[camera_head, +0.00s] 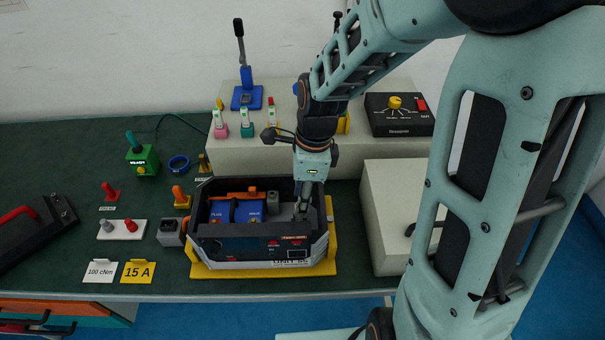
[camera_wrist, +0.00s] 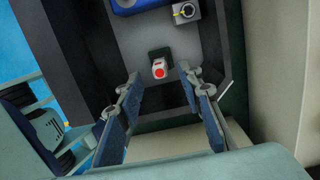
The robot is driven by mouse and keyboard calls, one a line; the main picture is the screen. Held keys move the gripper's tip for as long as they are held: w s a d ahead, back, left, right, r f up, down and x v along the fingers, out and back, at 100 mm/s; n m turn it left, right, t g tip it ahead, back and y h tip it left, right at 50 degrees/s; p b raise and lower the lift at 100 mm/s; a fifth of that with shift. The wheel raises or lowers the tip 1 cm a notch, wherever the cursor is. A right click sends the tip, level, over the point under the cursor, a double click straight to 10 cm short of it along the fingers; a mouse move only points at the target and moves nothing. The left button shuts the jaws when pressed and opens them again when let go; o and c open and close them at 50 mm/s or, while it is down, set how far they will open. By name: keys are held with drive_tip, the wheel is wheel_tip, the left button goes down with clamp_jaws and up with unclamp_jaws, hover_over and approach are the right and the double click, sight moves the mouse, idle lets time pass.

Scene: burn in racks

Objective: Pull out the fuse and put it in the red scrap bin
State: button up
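My gripper (camera_head: 302,208) reaches down into the right part of an open black device box (camera_head: 262,252). In the wrist view my gripper (camera_wrist: 158,80) is open, with its two blue-padded fingers apart and nothing between the pads. A small white piece with a red round top (camera_wrist: 159,69), likely the fuse, stands in a dark square socket (camera_wrist: 160,55) on the box's grey floor. It shows just beyond the fingertips, roughly centred between them. In the head view my gripper hides it. I cannot make out a red scrap bin for certain in either view.
Two blue blocks joined by an orange bar (camera_head: 236,196) fill the box's left part. A pale block (camera_head: 385,215) stands close on the right. Small tools, a white tray (camera_head: 121,229) and label cards (camera_head: 137,271) lie on the green table to the left.

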drive_tip(key=shift+a+f, duration=0.15)
drive_tip(key=shift+f, duration=1.1)
drive_tip(key=shift+a+f, duration=0.15)
drive_tip(key=shift+f, duration=1.1)
drive_tip(key=shift+c, duration=0.4)
clamp_jaws()
